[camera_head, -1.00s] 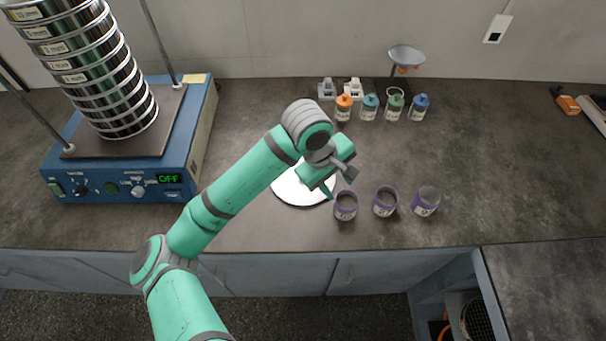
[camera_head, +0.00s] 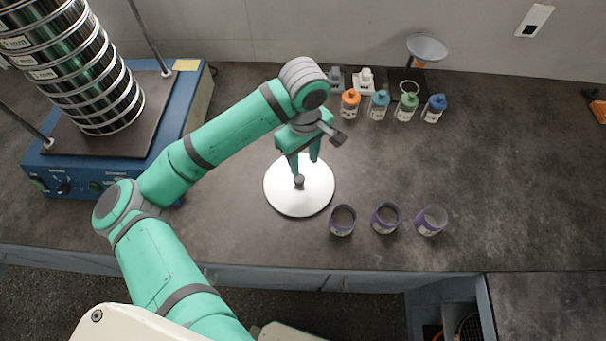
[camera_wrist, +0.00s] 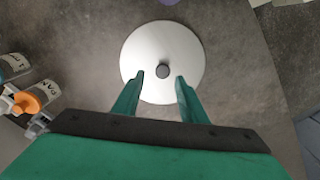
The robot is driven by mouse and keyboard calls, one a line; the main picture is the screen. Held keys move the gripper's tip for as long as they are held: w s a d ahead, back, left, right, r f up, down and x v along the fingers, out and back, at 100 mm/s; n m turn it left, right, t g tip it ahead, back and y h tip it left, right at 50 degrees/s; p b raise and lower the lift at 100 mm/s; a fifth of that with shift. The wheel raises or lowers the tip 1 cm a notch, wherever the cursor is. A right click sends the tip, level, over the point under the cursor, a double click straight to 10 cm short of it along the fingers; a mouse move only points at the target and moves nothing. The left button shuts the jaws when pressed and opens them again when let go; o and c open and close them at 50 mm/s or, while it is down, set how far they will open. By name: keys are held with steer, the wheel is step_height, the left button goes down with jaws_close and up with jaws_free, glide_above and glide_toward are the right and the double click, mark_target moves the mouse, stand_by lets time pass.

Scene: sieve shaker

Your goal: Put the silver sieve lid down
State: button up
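The silver sieve lid (camera_head: 287,198) lies flat on the dark counter, a round pale disc with a small dark knob at its middle. It also shows in the wrist view (camera_wrist: 188,47). My gripper (camera_head: 306,160) is above the lid's back part. In the wrist view my gripper (camera_wrist: 160,75) has its two fingers spread apart, with the knob (camera_wrist: 162,71) just beyond the tips, near the line between them. Nothing is held between the fingers.
Three purple-labelled jars (camera_head: 385,218) stand right of the lid. Several capped bottles (camera_head: 378,105) stand behind. The blue shaker (camera_head: 60,168) with its sieve stack (camera_head: 75,65) is at the left. Counter (camera_head: 500,170) at the right is clear.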

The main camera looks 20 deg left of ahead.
mark_target(299, 178)
steer(key=f, duration=0.4)
steer(key=shift+s+a, duration=0.25)
steer(key=shift+s, duration=0.15)
steer(key=shift+w+a+f, duration=0.15)
steer(key=shift+f, duration=0.7)
steer(key=shift+w+a+f, duration=0.1)
steer(key=shift+a+f, duration=0.1)
steer(key=shift+f, duration=0.7)
steer(key=shift+w+a+f, duration=0.15)
steer(key=shift+f, duration=0.7)
jaws_close()
